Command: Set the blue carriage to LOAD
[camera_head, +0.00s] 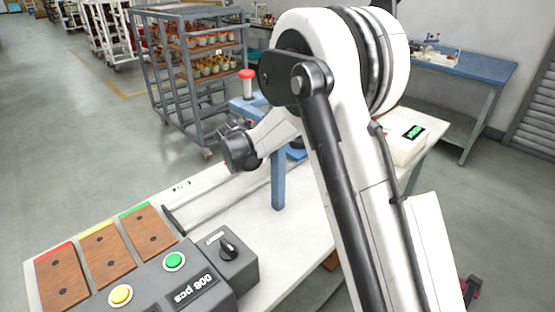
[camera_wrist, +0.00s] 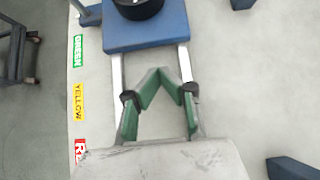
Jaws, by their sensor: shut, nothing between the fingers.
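In the wrist view, the blue carriage (camera_wrist: 146,36) is a flat blue block across two pale rails, with a black round part (camera_wrist: 138,7) on top. My gripper (camera_wrist: 159,78) has green-padded fingers. It is shut and empty, over the rail area just below the carriage in the picture, with a visible space between them. In the head view, my arm covers much of the bench, and I cannot clearly make out the carriage or my fingertips. A rail (camera_head: 205,202) shows there on the white bench. Small dark lettering (camera_head: 181,186) beside it is too small to read.
A blue post (camera_head: 278,185) and a red-topped handle (camera_head: 247,84) stand by my arm. A grey control box (camera_head: 205,285) with buttons and a knob is in front, beside wooden plates (camera_head: 106,255). GREEN (camera_wrist: 78,51) and YELLOW (camera_wrist: 79,102) labels line the bench edge.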

